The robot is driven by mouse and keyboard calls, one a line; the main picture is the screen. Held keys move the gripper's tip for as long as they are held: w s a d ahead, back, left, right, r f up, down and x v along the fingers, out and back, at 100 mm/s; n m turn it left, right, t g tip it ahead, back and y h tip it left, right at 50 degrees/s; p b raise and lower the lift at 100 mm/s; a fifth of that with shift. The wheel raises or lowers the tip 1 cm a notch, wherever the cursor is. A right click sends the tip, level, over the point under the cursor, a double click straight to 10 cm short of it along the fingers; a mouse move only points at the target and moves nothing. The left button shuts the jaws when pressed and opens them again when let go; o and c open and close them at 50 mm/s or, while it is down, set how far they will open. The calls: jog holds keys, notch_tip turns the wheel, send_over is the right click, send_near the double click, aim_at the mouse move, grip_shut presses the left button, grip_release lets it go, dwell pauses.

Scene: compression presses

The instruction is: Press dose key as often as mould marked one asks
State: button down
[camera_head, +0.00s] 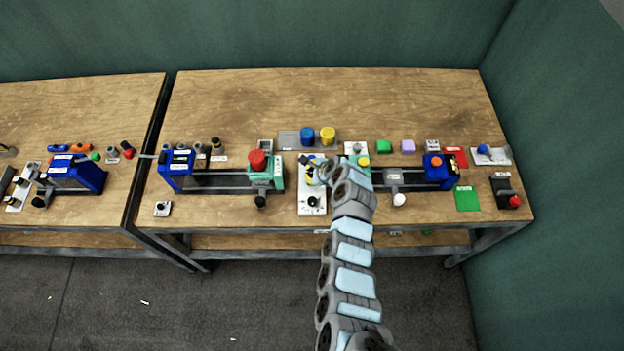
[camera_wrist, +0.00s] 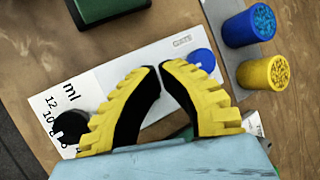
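My gripper (camera_head: 316,174) hangs over a white plate (camera_head: 305,205) between two presses. In the wrist view its yellow and black fingers (camera_wrist: 158,67) are shut at the tips, with nothing visible between them. The plate (camera_wrist: 120,75) carries "ml" and numbers such as 12 and 10 beside a black knob (camera_wrist: 70,124). A round blue button (camera_wrist: 203,60), perhaps the dose key, lies at its other end, right of the fingertips; a small label beside it is hard to read. No mould marked one can be told by its marking; labels in the head view are too small.
A blue pot (camera_head: 307,135) and a yellow pot (camera_head: 327,135) stand on a grey tray (camera_head: 287,139) behind the plate. The left press (camera_head: 216,181) has a red knob (camera_head: 257,160); the right press (camera_head: 440,168) lies beyond my arm. The bench's back strip (camera_head: 320,95) is clear.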

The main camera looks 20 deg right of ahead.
jog(key=shift+f, duration=0.15)
jog(key=shift+f, duration=0.3)
jog(key=shift+f+b, duration=0.45)
jog(key=shift+f, duration=0.05)
dwell(0.9)
jog(key=shift+r, duration=0.15)
jog(key=shift+r+p, duration=0.8)
jog(key=shift+p, duration=0.05)
notch_tip(320, 180, up, 5)
jog(key=p, duration=0.4)
jog(key=shift+r, duration=0.1)
jog(key=c, duration=1.8)
grip_release()
